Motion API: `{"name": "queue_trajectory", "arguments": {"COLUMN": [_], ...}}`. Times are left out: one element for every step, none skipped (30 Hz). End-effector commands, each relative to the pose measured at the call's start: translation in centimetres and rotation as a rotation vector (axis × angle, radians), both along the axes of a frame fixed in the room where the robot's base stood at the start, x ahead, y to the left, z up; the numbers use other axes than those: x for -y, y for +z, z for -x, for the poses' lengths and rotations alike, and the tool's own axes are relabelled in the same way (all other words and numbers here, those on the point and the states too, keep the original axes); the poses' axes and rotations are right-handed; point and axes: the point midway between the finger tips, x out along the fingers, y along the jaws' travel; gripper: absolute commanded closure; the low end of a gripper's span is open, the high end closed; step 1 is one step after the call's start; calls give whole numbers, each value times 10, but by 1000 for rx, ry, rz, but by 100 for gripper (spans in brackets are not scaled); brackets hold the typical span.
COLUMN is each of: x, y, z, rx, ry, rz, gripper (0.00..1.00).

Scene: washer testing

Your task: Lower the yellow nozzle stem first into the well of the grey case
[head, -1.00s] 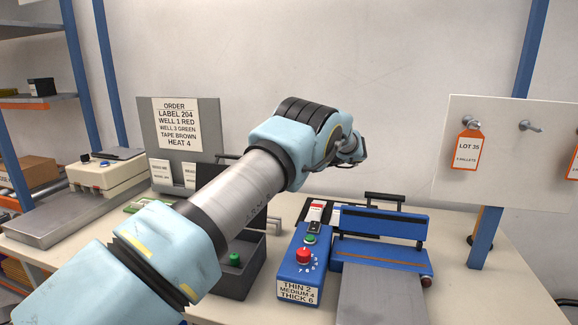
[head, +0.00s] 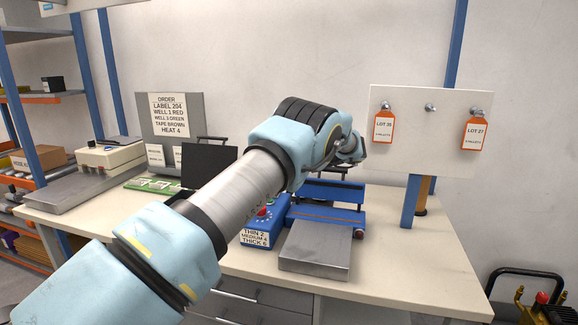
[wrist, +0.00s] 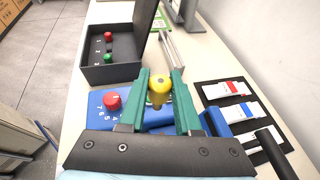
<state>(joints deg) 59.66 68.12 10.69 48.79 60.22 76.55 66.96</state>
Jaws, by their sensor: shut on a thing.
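My gripper (wrist: 160,76) is shut on the yellow nozzle (wrist: 158,92), which sits between its two green fingers in the wrist view. The nozzle is apart from the case. In the head view my arm hides the nozzle and most of the case; the dark raised lid (head: 208,165) shows.
A blue heat sealer (head: 333,191) with a red dial (wrist: 112,101) stands under and beside my gripper. A board with orange lot tags (head: 383,126) stands behind. The order sign (head: 170,115) reads well 1 red, well 3 green.

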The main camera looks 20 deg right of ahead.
Motion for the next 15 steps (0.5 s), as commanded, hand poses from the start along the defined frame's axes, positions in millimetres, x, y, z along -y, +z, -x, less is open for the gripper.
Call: {"name": "queue_trajectory", "arguments": {"x": [-5,-7,-10,-12,-14,-17,-19,-22,-25,-27,-31,-37,-41,-45,-50], "y": [-1,-2,-3,-4,-5,-6,-7,-8,-9,-10,-12,-14,-15,-17,-19], "z": [1,1,2,3,4,4,5,6,7,7,8,10,11,12,14], "rx": [0,0,0,0,0,0,0,0,0,0,-1,0,-1,-1,-1], "ry": [5,5,7,8,10,12,13,15,18,20,22,26,29,31,35], "rz": [-2,-1,-2,-2,-2,-2,-2,-2,-1,-2,-3,-2,-3,-3,-3], "gripper": [100,100,100,100,100,100,100,100,100,100,100,100,100,100,100]}}
